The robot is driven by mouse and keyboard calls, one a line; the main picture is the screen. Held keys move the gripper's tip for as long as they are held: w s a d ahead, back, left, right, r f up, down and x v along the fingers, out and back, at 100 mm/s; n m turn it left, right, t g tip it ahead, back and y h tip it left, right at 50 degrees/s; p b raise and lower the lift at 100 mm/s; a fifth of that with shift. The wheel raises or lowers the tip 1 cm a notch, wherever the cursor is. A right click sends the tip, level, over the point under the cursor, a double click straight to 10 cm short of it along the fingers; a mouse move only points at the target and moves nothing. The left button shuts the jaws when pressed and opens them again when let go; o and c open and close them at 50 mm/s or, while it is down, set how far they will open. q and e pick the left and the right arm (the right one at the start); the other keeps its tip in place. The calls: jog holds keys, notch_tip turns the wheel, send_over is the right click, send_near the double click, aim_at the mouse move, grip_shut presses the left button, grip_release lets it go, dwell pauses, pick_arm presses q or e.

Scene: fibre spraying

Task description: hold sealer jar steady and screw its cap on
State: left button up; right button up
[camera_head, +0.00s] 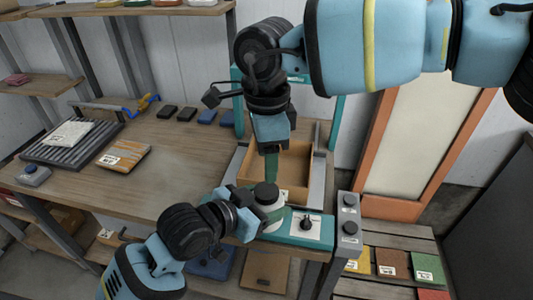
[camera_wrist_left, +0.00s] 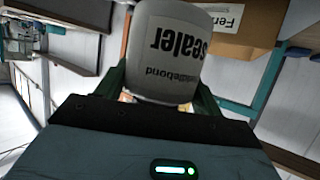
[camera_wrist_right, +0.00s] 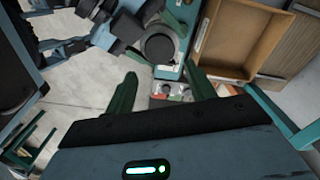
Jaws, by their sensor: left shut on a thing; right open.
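The sealer jar (camera_head: 269,209) is pale with a dark cap (camera_head: 265,192) on top, seen in the head view near the teal bench unit. In the left wrist view the jar (camera_wrist_left: 165,50) shows its "sealer" label between the green fingers. My left gripper (camera_head: 255,213) is shut on the jar's side. My right gripper (camera_head: 271,168) points down just above and behind the cap in the head view. In the right wrist view its green fingers (camera_wrist_right: 160,95) are spread and empty, with the dark round cap (camera_wrist_right: 159,48) beyond them. I cannot tell how tightly the cap sits.
An open wooden box (camera_head: 291,165) stands right behind the jar. A teal control panel with a black knob (camera_head: 306,223) is to its right. A ribbed grey plate (camera_head: 68,143) and a tan block (camera_head: 124,157) lie on the left of the workbench. The bench's middle is clear.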

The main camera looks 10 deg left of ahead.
aim_at(267, 190)
jog(key=shift+f, duration=0.1)
jog(key=shift+f, duration=3.95)
jog(key=shift+c, duration=0.4)
jog(key=c, duration=0.7)
jog(key=shift+m, duration=1.6)
jog(key=o, duration=1.1)
jog(key=shift+r, duration=2.3)
